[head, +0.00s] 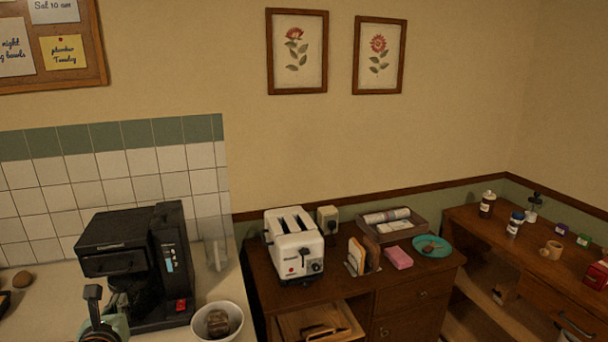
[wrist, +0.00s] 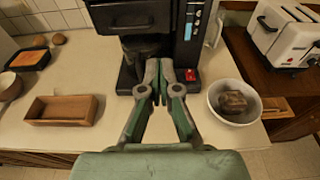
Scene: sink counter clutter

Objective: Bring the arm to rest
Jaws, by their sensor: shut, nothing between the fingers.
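My gripper (wrist: 160,95) shows in the wrist view with its green and grey fingers shut and nothing between them. It is above the pale counter (wrist: 80,138), in front of the black coffee maker (wrist: 133,17). In the head view only part of my gripper (head: 103,318) shows at the bottom left, in front of the coffee maker (head: 128,262). The fingertips look close to the coffee maker's base in the wrist view; I cannot tell whether they touch it.
A white bowl (wrist: 217,104) holding a brown lump (wrist: 233,101) stands right of my gripper. A wooden box (wrist: 62,121) sits to the left, with an orange-filled tray (wrist: 30,60) behind it. A white toaster (head: 294,245) stands on the wooden cabinet.

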